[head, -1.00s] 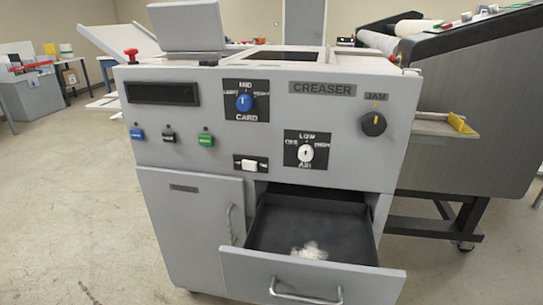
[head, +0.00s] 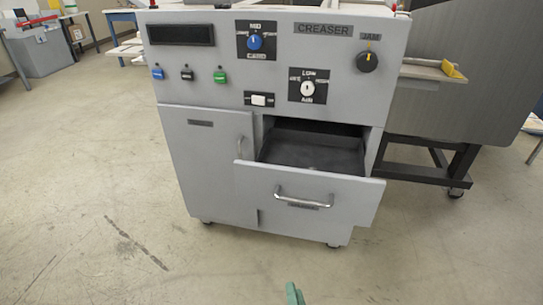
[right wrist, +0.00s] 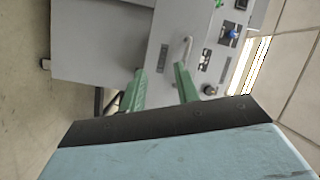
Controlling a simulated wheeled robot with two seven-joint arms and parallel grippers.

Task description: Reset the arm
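The grey creaser machine (head: 215,80) stands ahead in the head view, with its lower right drawer (head: 305,195) pulled open. The part of the drawer's inside that shows is dark and bare; its front part is hidden behind the drawer front. My right gripper (head: 293,293) shows only as a green fingertip at the bottom edge of the head view, apart from the machine. In the right wrist view my right gripper (right wrist: 159,82) has its two green fingers apart with nothing between them. The machine (right wrist: 100,45) appears sideways beyond them. My left gripper is not in view.
A dark machine on a black stand (head: 430,165) stands to the right of the creaser. A grey box-like unit (head: 40,50) is at the far left. The concrete floor (head: 110,190) in front and to the left is clear.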

